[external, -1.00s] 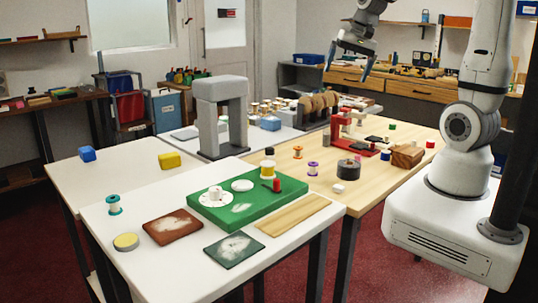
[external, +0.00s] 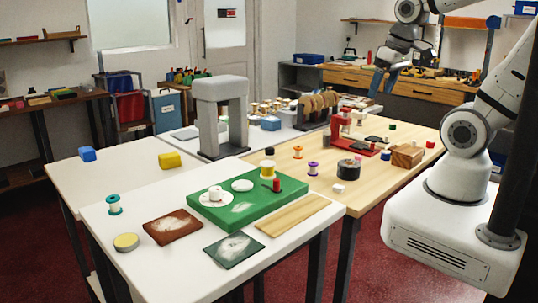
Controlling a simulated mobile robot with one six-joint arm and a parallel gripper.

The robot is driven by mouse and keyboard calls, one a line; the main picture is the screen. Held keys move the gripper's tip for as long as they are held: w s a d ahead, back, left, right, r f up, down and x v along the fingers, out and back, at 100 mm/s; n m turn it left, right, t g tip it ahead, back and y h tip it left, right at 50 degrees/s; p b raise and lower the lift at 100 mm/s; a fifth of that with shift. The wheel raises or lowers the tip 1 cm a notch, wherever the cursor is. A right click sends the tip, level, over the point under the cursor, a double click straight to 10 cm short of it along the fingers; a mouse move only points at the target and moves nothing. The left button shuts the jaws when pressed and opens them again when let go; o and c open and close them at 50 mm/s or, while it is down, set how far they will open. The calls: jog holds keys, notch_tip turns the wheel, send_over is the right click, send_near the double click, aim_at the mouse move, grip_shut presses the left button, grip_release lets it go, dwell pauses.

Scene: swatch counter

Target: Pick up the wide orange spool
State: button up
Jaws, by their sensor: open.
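A small orange spool (external: 298,152) with wide end flanges stands upright on the wooden table, behind the green board. It is the only clearly orange spool I can make out. My gripper (external: 382,86) hangs in the air at the upper right of it, over the far side of the wooden table and well apart from it. The jaws are open and empty, pointing down.
A purple spool (external: 313,168), a dark round tin (external: 349,168) and a white block (external: 338,188) stand near the orange spool. A red stand (external: 338,130) rises behind them. A tall grey arch (external: 220,115) stands to the left.

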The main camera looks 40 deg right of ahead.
jog(key=c, duration=0.3)
jog(key=shift+w, duration=0.1)
jog(key=t+b, duration=0.1)
jog(key=b, duration=1.3)
send_over(299, 147)
jog(key=s, duration=0.3)
notch_tip(299, 147, down, 26)
jog(key=p+x, duration=0.1)
jog(key=x, duration=0.6)
jog(key=shift+w+a+f, duration=0.15)
jog(key=shift+w, duration=0.15)
jog(key=shift+c, duration=0.4)
jog(key=c, duration=1)
